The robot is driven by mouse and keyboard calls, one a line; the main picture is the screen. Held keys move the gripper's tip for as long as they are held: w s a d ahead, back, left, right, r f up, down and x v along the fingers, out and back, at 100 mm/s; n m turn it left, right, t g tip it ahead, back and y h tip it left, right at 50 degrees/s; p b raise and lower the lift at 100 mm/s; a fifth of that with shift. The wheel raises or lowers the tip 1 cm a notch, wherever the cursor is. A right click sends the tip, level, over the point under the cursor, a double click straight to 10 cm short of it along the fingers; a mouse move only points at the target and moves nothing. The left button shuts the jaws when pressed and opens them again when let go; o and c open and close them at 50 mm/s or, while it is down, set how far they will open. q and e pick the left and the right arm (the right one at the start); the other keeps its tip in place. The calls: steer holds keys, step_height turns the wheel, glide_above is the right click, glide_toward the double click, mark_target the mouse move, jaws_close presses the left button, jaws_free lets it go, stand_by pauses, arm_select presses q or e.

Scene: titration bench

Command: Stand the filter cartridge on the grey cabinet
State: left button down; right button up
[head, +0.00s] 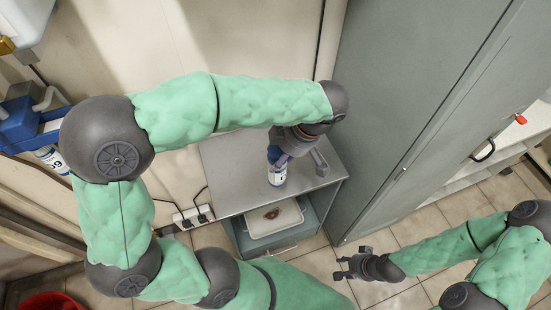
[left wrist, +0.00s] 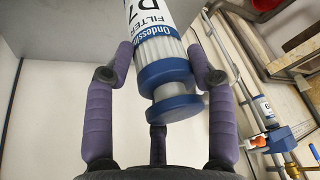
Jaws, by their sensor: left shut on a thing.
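The filter cartridge (head: 277,173) is white with blue bands and a printed label. My left gripper (head: 287,154) is shut on it over the front part of the grey cabinet's top (head: 225,165). In the left wrist view the cartridge (left wrist: 160,45) lies between the purple fingers of the gripper (left wrist: 160,65), its blue cap towards my palm and slightly tilted. The arm hides part of it in the head view, and I cannot tell whether its base touches the cabinet. My right gripper (head: 343,267) is empty, with its fingers apart, low over the floor.
A drawer with a white tray (head: 272,219) stands open under the cabinet top. A tall grey-green locker (head: 390,110) rises close on the right. Another labelled cartridge (head: 50,157) sits by a blue holder (head: 22,125) at the left. A red bin (head: 52,302) is at the bottom left.

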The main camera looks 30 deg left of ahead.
arm_select(q)
steer(key=w+a+f+b, duration=0.5)
steer(key=w+a+f, duration=0.2)
steer(key=w+f, duration=0.4)
steer(key=shift+w+a+f, duration=0.15)
steer(key=shift+w+f, duration=0.05)
steer(key=shift+f, duration=0.8)
steer(key=shift+c, duration=2)
jaws_free()
steer(key=p+v, duration=0.3)
steer(key=v, duration=0.9)
steer(key=shift+p, duration=0.4)
